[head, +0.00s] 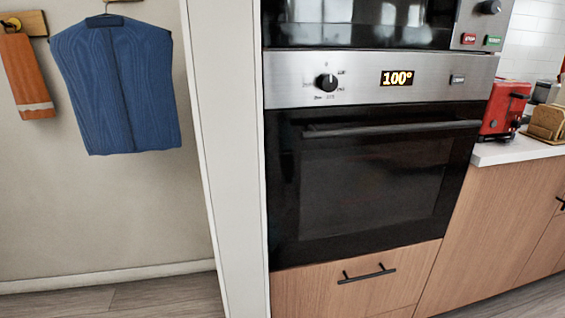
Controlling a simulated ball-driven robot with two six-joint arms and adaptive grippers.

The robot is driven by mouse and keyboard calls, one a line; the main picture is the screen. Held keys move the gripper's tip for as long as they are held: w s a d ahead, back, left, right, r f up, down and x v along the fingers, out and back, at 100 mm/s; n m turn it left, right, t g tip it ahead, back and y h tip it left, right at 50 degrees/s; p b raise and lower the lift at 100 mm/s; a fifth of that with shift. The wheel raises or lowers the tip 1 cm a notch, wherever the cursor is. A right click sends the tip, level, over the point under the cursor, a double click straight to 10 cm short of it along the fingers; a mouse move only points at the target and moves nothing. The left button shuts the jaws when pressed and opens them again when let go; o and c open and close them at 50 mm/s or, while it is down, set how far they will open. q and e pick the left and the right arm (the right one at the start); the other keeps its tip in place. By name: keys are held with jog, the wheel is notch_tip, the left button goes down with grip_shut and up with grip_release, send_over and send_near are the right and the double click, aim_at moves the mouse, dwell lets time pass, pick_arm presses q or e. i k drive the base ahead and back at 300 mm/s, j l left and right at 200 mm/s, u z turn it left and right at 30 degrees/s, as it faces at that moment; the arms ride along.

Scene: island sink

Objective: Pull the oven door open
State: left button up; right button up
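The oven door (370,190) is a black glass front in the middle of the head view, and it looks shut. Its handle (392,128) is a dark horizontal bar along the top edge of the door. Above the door is a silver control panel (440,79) with a black knob (326,82) and a display (397,78) reading 100°. Neither of my grippers shows in the head view.
A microwave-like appliance (360,22) sits above the oven, and a wooden drawer (350,290) below it. A red toaster (505,110) stands on the counter (510,150) at right. A white panel (232,160) borders the oven's left side. Floor (130,300) shows at lower left.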

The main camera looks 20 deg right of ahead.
aim_at(341, 181)
jog(key=z, duration=1.3)
